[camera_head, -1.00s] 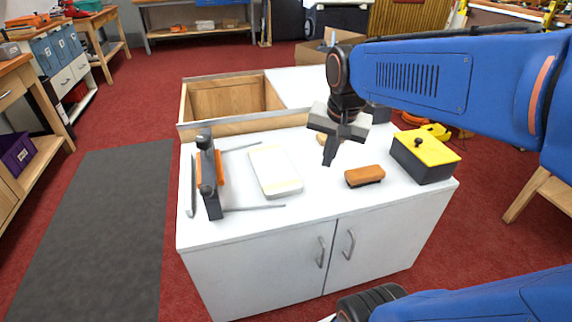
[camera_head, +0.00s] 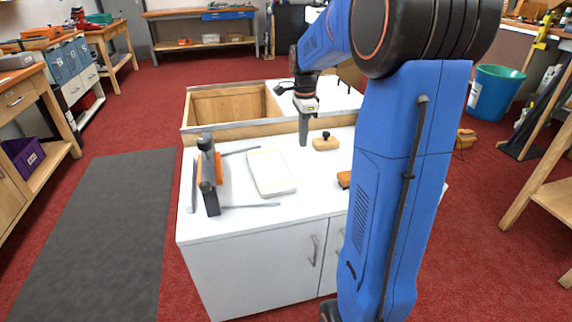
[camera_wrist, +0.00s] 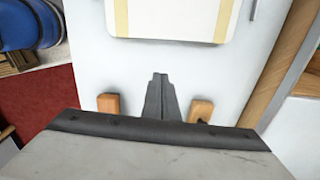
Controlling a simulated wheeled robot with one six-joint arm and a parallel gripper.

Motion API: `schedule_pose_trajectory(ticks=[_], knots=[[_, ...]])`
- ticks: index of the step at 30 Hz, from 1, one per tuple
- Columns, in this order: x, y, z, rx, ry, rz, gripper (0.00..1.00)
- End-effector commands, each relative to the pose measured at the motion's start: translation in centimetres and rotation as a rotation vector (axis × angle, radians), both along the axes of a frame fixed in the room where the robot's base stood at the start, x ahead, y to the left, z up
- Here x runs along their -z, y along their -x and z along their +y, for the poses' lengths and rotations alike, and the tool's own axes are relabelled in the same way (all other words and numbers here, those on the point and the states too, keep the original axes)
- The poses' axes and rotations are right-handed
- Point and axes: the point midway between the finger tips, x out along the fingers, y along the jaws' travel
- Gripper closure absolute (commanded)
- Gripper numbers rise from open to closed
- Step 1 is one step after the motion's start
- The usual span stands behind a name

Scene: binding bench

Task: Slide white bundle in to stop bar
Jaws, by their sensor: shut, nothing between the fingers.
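The white bundle (camera_head: 270,172) lies flat on the white bench top, with pale cream bands across it. It shows at the top of the wrist view (camera_wrist: 172,18). Left of it stands a dark bar (camera_head: 209,182) with knobs and an orange part, which looks like the stop bar. A visible gap separates the bundle from it. Two thin rods reach right from it, on the bundle's far and near sides. My gripper (camera_head: 303,142) is shut and empty, pointing down right of the bundle's far end, apart from it. Its closed fingers also show in the wrist view (camera_wrist: 160,92).
A wooden block with a black knob (camera_head: 325,143) sits just right of my gripper. An orange-brown brush (camera_head: 344,180) is partly hidden by my arm. An open wooden compartment (camera_head: 228,104) lies behind the bench top. A thin grey bar (camera_head: 193,186) lies at the left edge.

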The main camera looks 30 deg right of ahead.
Motion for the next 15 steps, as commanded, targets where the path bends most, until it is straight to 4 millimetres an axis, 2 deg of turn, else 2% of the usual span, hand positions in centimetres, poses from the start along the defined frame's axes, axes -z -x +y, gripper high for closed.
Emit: schedule_pose_trajectory(ticks=[7,15], knots=[[1.9,-0.1,-0.2,0.01,-0.001,0.004,1.0],[6.5,-0.1,-0.1,0.009,-0.002,0.005,1.0]])
